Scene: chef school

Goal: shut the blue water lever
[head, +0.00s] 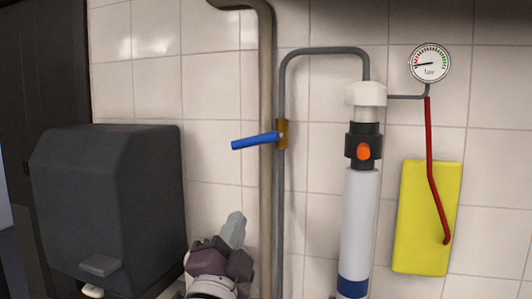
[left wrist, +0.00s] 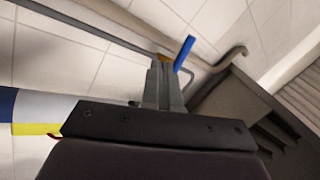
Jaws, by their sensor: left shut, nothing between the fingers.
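The blue water lever (head: 255,141) sits on a brass valve (head: 282,134) on a thin grey pipe. In the head view the lever sticks out to the left, across the thicker beige pipe, nearly level with its free end slightly lower. My left gripper (head: 233,229) is below the lever, apart from it, with its fingers pointing up. In the left wrist view the shut, empty fingers (left wrist: 162,84) point up toward the blue lever (left wrist: 184,53), which shows just past their tips. Whether they touch cannot be told from that view alone. My right gripper is not in view.
A dark grey dispenser box (head: 110,205) hangs on the tiled wall at the left. A white filter cylinder (head: 358,230), a pressure gauge (head: 430,63), a red hose (head: 431,160) and a yellow panel (head: 412,220) are at the right. The beige pipe (head: 266,210) runs vertically beside my gripper.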

